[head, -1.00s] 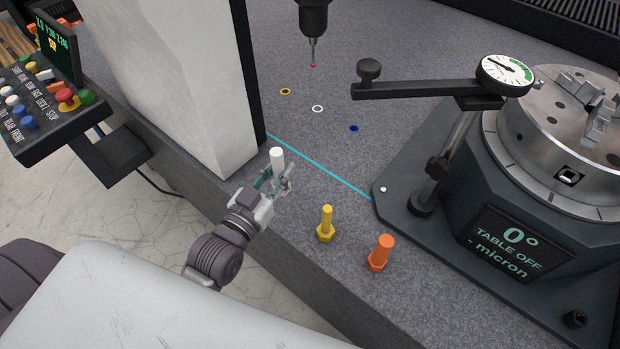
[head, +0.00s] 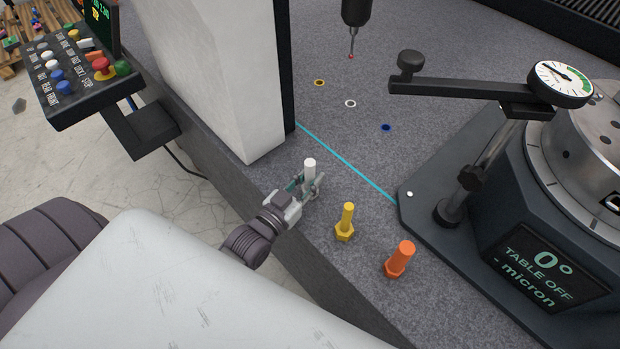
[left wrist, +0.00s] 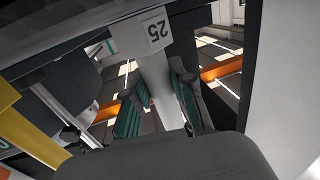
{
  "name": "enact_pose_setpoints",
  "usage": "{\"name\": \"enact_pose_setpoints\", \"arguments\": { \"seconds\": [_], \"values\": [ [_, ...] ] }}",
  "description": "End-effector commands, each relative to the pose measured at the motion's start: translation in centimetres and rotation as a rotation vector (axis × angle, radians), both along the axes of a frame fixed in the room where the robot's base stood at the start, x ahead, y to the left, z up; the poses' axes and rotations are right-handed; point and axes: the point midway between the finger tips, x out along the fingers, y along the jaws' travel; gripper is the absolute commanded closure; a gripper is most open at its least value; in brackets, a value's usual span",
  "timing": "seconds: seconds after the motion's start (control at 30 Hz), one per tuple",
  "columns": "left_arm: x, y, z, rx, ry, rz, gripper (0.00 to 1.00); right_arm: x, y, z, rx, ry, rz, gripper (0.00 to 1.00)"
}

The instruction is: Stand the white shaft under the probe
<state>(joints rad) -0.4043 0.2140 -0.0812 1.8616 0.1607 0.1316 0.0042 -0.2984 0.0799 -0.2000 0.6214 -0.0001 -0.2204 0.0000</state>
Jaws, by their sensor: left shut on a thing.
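My left gripper (head: 309,187) is shut on the white shaft (head: 310,168) near the granite's front edge. The shaft's top sticks up above the fingers, and it looks close to upright. In the left wrist view the white shaft (left wrist: 158,75) sits between the finger pads, with a face marked 25. Whether its lower end touches the granite is unclear. The probe (head: 351,45), with a red tip, hangs over the granite farther back. Below and in front of it lie a yellow ring (head: 319,83), a white ring (head: 350,104) and a blue ring (head: 386,128). My right gripper is out of view.
A yellow shaft (head: 346,222) and an orange shaft (head: 400,260) stand right of the gripper. A pale column (head: 220,80) rises at left. A dial gauge (head: 560,83) on an arm and the rotary table (head: 530,230) occupy the right. The granite around the rings is clear.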

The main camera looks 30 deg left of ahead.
Motion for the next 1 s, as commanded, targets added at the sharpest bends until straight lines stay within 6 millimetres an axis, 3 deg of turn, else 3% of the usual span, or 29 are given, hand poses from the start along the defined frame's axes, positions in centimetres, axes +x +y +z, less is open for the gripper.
{"name": "enact_pose_setpoints", "arguments": {
  "seconds": [0.37, 0.4, 0.53, 0.87, 1.0],
  "values": [
    [0.1, 0.0, -0.1, -0.001, -0.008, 0.0, 1.0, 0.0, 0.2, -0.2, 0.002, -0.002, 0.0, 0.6],
    [0.0, 0.0, -0.3, 0.0, -0.002, 0.0, 0.71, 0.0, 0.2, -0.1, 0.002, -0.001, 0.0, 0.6],
    [0.0, 0.0, -0.3, 0.0, -0.002, 0.0, 0.51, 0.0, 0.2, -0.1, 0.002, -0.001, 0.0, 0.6],
    [0.0, 0.0, 0.1, 0.0, -0.001, 0.0, 0.51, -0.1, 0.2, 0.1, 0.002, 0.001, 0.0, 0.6],
    [-1.6, 0.2, -0.1, 0.0, 0.003, 0.0, 0.51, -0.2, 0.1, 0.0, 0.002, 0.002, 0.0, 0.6]
  ]
}}
